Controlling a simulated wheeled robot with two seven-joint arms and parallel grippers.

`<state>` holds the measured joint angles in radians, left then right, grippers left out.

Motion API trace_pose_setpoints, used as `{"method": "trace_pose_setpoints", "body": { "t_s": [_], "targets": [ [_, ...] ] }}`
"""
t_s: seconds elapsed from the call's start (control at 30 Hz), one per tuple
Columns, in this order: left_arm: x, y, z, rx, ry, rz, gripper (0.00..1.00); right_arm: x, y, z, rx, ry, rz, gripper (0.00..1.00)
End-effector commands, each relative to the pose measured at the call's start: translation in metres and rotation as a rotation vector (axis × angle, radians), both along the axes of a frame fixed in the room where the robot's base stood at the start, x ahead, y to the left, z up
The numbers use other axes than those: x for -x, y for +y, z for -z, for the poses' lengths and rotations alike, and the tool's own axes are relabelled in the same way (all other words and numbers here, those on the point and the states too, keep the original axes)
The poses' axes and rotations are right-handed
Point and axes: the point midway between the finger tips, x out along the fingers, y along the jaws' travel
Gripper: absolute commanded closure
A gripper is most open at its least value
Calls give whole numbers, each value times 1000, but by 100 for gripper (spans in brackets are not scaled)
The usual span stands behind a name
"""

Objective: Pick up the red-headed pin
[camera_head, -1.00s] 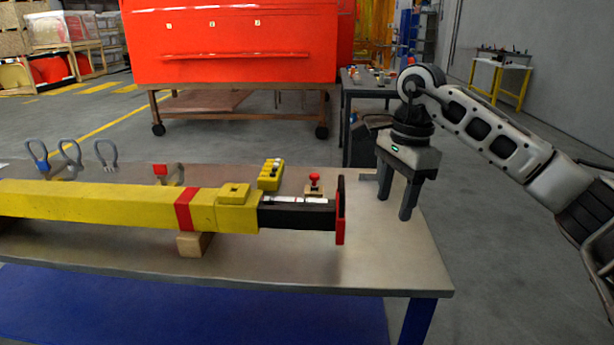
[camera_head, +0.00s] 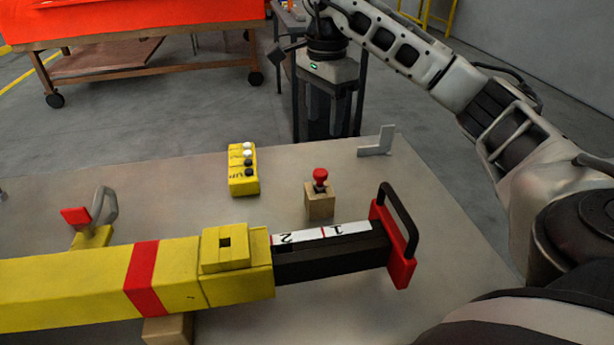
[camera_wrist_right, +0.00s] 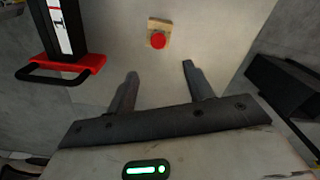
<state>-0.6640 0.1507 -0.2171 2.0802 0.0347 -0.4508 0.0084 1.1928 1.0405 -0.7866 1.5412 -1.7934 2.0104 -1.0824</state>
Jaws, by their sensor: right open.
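The red-headed pin (camera_head: 320,175) stands upright in a small wooden block (camera_head: 319,206) on the table, behind the black end of the yellow beam. In the right wrist view the pin's red head (camera_wrist_right: 158,41) shows from above, beyond the fingertips and roughly centred between them. My right gripper (camera_head: 328,134) points downward past the table's back edge, apart from the pin. In the right wrist view its two fingers (camera_wrist_right: 160,69) are spread with nothing between them. My left gripper is in neither view.
The yellow beam (camera_head: 75,285) with a red handled end plate (camera_head: 401,262) lies along the table front. A yellow button box (camera_head: 243,170) stands left of the pin, a grey angle bracket (camera_head: 378,142) to the right. Bare tabletop (camera_head: 440,200) lies to the right.

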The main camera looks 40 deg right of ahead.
Motion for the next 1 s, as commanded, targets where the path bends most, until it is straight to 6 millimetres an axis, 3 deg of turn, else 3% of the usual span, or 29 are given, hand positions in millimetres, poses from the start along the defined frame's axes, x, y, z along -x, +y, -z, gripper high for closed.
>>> {"method": "trace_pose_setpoints", "body": {
  "t_s": [0.03,0.3,0.57,0.83,1.0],
  "targets": [
    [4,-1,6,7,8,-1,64,1,0,16,-1,6,0,48],
    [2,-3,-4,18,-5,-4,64,1,1,68,-1,5,-1,48],
    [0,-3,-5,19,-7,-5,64,0,1,88,0,0,-1,48],
    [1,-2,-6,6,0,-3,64,-1,6,126,-1,3,-1,48],
    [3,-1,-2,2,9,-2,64,-2,6,137,0,0,-1,48]
  ]
}}
